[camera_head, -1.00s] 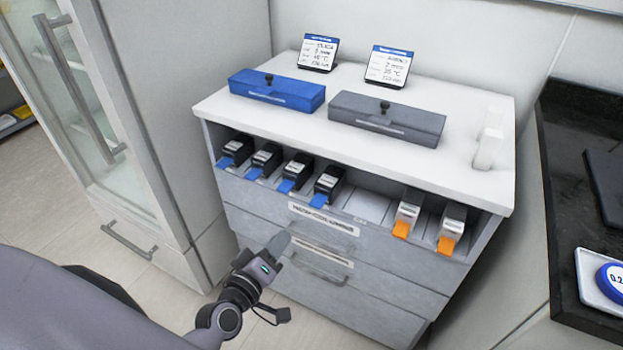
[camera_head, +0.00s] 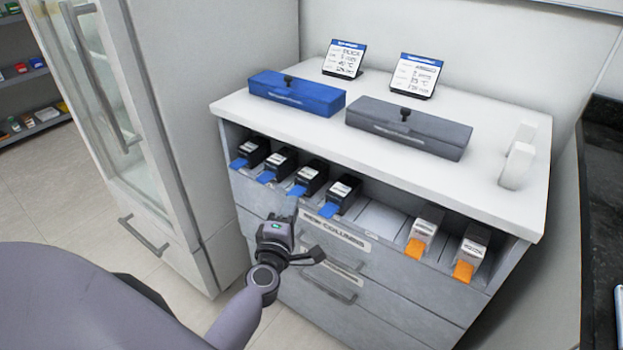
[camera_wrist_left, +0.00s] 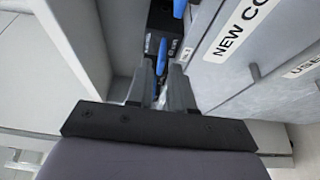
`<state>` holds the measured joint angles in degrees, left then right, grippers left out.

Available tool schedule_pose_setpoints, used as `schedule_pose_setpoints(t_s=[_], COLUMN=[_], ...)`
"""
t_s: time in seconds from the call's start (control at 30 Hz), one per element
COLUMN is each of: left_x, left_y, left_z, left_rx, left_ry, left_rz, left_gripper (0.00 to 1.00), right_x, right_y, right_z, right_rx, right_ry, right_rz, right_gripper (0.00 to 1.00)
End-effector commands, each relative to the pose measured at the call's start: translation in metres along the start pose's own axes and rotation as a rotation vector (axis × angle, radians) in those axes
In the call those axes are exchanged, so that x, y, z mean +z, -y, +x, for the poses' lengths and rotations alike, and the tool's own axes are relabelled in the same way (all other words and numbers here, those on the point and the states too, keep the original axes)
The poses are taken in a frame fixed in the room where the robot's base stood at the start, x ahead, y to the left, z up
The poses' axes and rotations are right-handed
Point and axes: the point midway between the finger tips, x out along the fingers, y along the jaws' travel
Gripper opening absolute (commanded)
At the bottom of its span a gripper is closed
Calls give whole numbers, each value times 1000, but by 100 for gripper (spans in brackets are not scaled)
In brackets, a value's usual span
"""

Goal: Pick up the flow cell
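I see nothing that I can clearly make out as the flow cell. A small pale upright piece (camera_head: 517,162) stands at the right end of the cabinet top; I cannot tell what it is. My left gripper (camera_head: 280,225) is in front of the cabinet, just below the open shelf. In the left wrist view its two fingers (camera_wrist_left: 162,75) are apart, with no held object visible between them. Black boxes with blue tabs show beyond the fingertips, including one black box (camera_wrist_left: 166,47). My right gripper is not in view.
The shelf holds several black boxes with blue tabs (camera_head: 310,177) and two pale boxes with orange tabs (camera_head: 425,226). A blue case (camera_head: 297,93), a grey case (camera_head: 409,128) and two label cards stand on the cabinet top (camera_head: 365,163). A glass-door cabinet (camera_head: 130,130) stands left.

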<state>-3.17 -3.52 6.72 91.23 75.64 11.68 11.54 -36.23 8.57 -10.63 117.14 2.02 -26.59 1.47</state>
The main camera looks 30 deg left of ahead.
Motion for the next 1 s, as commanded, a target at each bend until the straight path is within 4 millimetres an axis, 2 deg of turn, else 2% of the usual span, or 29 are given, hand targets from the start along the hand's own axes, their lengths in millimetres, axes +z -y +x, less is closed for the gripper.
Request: schedule_pose_setpoints(t_s=[0.33, 0.7, 0.77, 1.0], left_x=[4, 4, 4, 4], left_y=[3, 3, 3, 2], left_z=[42, 49, 49, 49], left_rx=[2, 1, 1, 3], left_ry=[1, 1, 1, 1], left_rz=[1, 2, 2, 1], left_gripper=[21, 21, 2, 0], right_x=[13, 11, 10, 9], right_y=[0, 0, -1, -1], right_z=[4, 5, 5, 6], right_rx=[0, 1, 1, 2], right_ry=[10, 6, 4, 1], right_rz=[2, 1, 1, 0], right_gripper=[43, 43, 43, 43])
